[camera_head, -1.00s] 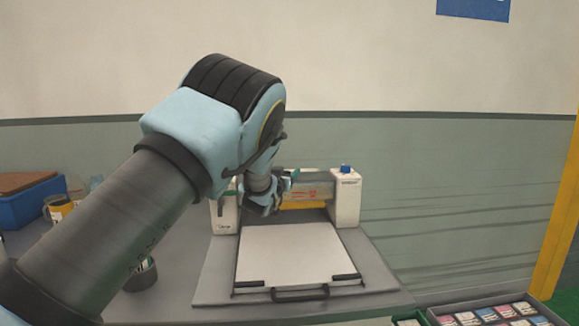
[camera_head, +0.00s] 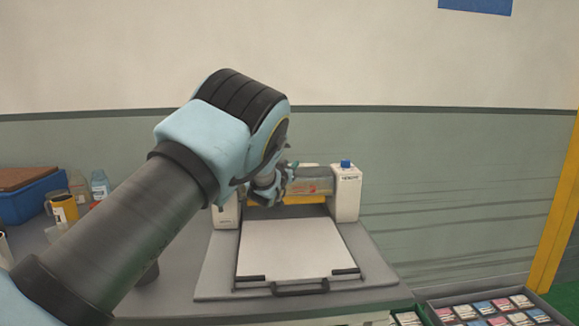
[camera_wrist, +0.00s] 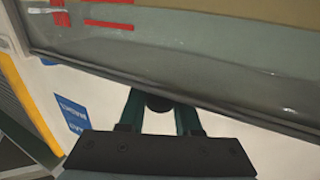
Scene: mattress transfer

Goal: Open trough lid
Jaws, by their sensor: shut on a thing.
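The trough lid (camera_head: 312,186) is a grey see-through panel with red markings, between the two white end posts of a machine above a yellow strip. In the wrist view the lid (camera_wrist: 230,60) fills the top, its edge slanting down to the right. My gripper (camera_wrist: 159,108) has its teal fingers on either side of a dark round knob (camera_wrist: 157,103) at the lid's edge and is shut on it. In the head view my gripper (camera_head: 268,190) is at the lid's left part, partly hidden by my wrist.
A flat white bed (camera_head: 288,248) with a black handle (camera_head: 299,289) lies before the machine. A blue knob (camera_head: 345,163) tops the right post. At left are a blue bin (camera_head: 25,200), a yellow mug (camera_head: 63,209) and bottles. A tray of coloured packs (camera_head: 490,308) is at front right.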

